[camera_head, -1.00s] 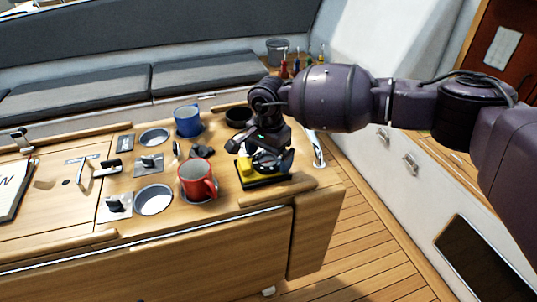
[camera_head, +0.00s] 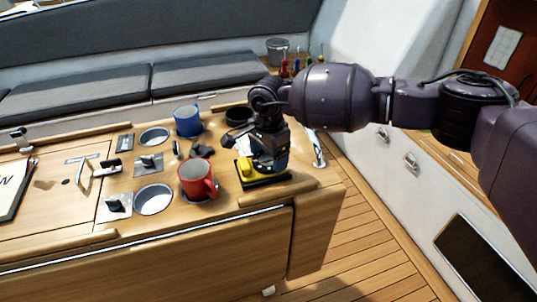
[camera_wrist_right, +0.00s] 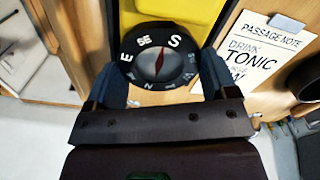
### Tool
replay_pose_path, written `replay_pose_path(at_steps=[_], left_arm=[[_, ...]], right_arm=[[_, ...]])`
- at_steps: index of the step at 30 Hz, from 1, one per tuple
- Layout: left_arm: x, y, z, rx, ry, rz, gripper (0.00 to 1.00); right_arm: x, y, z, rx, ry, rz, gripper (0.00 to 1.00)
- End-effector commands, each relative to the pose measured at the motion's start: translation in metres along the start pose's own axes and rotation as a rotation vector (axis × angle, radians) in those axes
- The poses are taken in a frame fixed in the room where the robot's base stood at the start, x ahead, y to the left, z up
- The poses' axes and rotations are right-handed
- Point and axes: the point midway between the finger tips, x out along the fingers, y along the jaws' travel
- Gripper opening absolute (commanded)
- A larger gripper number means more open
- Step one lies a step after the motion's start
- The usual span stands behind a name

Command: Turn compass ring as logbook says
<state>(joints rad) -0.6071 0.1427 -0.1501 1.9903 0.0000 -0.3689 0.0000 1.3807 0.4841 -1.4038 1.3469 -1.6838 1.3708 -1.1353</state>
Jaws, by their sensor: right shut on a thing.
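The compass has a yellow base (camera_head: 244,170) and sits at the right end of the cockpit table in the head view. In the right wrist view its black ring (camera_wrist_right: 148,38) shows white letters, with E at left, SE at upper left and S at upper right, around a dark dial with a red needle (camera_wrist_right: 160,62). My right gripper (camera_head: 268,164) is over the compass, its two fingers shut on the ring from opposite sides. The logbook (camera_head: 13,190) lies open at the left edge, cut off, with only a large "W" readable. My left gripper is out of view.
A red mug (camera_head: 195,182) stands just left of the compass and a blue mug (camera_head: 187,121) behind it. A passage note (camera_wrist_right: 262,50) lies beside the compass. Cup holders and small switches fill the table's middle.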

Motion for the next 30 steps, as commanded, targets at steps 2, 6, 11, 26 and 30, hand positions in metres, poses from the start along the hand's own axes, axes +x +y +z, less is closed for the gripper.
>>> replay_pose_path(at_steps=[2,6,11,26,30], left_arm=[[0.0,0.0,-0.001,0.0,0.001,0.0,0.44],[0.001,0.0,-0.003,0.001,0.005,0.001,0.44],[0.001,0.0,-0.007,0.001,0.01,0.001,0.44],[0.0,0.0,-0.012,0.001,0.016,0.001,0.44],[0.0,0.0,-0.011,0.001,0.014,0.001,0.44]], right_arm=[[-0.001,0.0,0.0,0.065,0.0,-0.001,0.55],[-0.001,0.001,0.0,0.187,0.0,-0.001,0.55],[-0.001,0.001,0.0,0.316,0.0,-0.001,0.55],[-0.001,0.002,0.001,0.555,0.0,-0.001,0.55],[-0.001,0.002,0.001,0.573,0.0,-0.001,0.55]])
